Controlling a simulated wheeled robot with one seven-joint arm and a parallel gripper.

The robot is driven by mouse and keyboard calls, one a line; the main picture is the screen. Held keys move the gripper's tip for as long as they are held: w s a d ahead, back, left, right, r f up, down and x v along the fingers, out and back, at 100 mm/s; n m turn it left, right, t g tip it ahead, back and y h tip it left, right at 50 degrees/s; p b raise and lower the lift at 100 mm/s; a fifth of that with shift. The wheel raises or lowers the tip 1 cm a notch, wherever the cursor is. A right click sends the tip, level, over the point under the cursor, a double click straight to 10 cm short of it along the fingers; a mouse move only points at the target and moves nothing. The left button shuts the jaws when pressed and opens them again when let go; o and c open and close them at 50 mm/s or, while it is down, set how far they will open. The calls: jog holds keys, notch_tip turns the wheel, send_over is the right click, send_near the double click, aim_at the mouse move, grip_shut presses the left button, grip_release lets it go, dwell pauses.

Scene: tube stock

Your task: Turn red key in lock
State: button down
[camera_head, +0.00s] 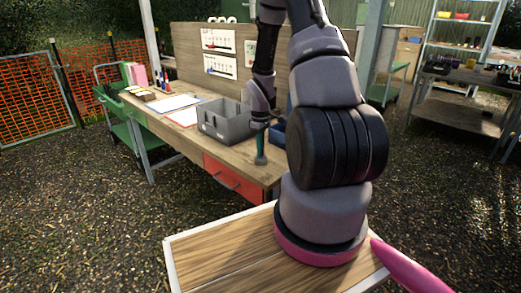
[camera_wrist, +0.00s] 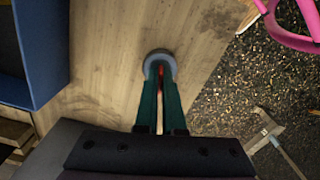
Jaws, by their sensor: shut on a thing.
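My gripper (camera_wrist: 160,80) has green fingers, shut on the red key (camera_wrist: 160,72). Only a thin red strip of the key shows between the fingers. The fingertips are over the round grey lock (camera_wrist: 149,60) on the wooden table, in the wrist view. In the head view my gripper (camera_head: 260,146) points down at the grey lock (camera_head: 261,161) near the table's front right corner. The fingers hide the keyhole and most of the key, so I cannot tell how far the key is in or turned.
A grey bin (camera_head: 224,122) stands left of the lock. A blue bin (camera_head: 277,134) is close behind my gripper; it fills the left of the wrist view (camera_wrist: 45,60). Papers lie farther left.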

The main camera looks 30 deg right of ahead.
jog(key=m, duration=0.2)
jog(key=shift+m, duration=0.4)
jog(key=c, duration=0.9)
grip_release()
jog(key=shift+c, duration=0.2)
jog(key=shift+r, duration=0.1)
jog(key=s+a+r+m+t, duration=0.1)
jog(key=s+a+r, duration=0.1)
jog(key=r, duration=0.8)
jog(key=s+a+r+m+t, duration=0.1)
jog(key=s+a+r+m, duration=0.1)
jog(key=r, duration=0.7)
jog(key=s+a+r+m+t, duration=0.1)
jog(key=s+a+r, duration=0.1)
jog(key=r, duration=0.8)
jog(key=s+a+r+m+t+y, duration=0.2)
jog(key=s+a+r+m+t, duration=0.2)
jog(key=s+a+r, duration=0.3)
jog(key=s+r, duration=0.4)
jog(key=s, duration=0.2)
jog(key=shift+s+a+r, duration=0.15)
jog(key=shift+s, duration=0.25)
